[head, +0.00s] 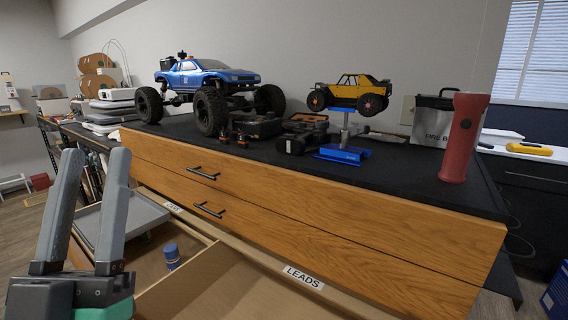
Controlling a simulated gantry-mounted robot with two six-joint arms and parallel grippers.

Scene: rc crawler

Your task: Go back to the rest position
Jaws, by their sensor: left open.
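My left gripper (92,182) is at the lower left of the head view. Its two grey fingers point up and stand apart, with nothing between them. It is in front of the open drawer (150,300) at the bottom of the wooden cabinet. My right gripper is not in the view.
The open drawer holds a blue cylinder (172,256) and a grey flat lid (140,213). Its edge has a "LEADS" label (304,277). On the black top (400,170) stand a blue truck (205,75), a yellow crawler (350,90) on a stand, and a red cylinder (462,138).

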